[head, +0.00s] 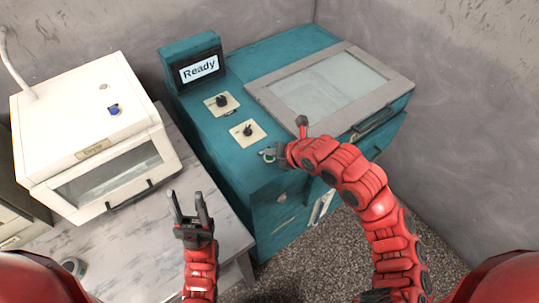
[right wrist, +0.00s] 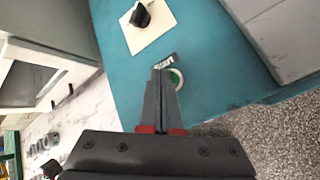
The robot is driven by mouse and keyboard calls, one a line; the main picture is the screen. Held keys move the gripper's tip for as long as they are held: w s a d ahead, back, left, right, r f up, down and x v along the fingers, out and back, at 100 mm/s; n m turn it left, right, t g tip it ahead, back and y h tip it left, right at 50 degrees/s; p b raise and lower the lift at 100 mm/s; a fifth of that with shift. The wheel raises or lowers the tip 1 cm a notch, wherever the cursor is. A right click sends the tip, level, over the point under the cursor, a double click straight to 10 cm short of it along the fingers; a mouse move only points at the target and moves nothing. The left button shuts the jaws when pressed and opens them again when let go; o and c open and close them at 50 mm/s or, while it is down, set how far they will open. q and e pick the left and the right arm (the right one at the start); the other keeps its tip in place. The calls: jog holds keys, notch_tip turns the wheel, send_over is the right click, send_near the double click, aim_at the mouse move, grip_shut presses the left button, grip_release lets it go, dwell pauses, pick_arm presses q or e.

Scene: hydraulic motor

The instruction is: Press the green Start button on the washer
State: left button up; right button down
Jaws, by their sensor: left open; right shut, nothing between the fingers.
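The teal washer (head: 210,133) stands in the middle, with a display (head: 199,67) reading "Ready". The green Start button (right wrist: 176,79), in a white ring, is on the washer's top near its front edge, partly hidden by my right fingers in the right wrist view. My right gripper (head: 268,154) is shut and empty, its tips at or just above the button beside a small label (right wrist: 165,61). I cannot tell whether the tips touch it. My left gripper (head: 188,207) is open and empty, in front of the grey table, away from the washer.
Two knobs on pale plates, an upper one (head: 222,101) and a lower one (head: 248,130), sit behind the button. The washer's framed glass lid (head: 330,88) is closed. A white box-shaped machine (head: 85,120) stands on the table (head: 140,215) at left.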

aim_at(271, 161)
jog(key=shift+f+b, duration=0.25)
jog(key=shift+b, duration=0.1)
dwell(0.3)
jog(key=shift+r, duration=0.8)
jog(key=shift+r, duration=0.1)
notch_tip(271, 161, up, 5)
jog(key=shift+f+p, duration=0.1)
jog(key=shift+p, duration=0.3)
dwell(0.9)
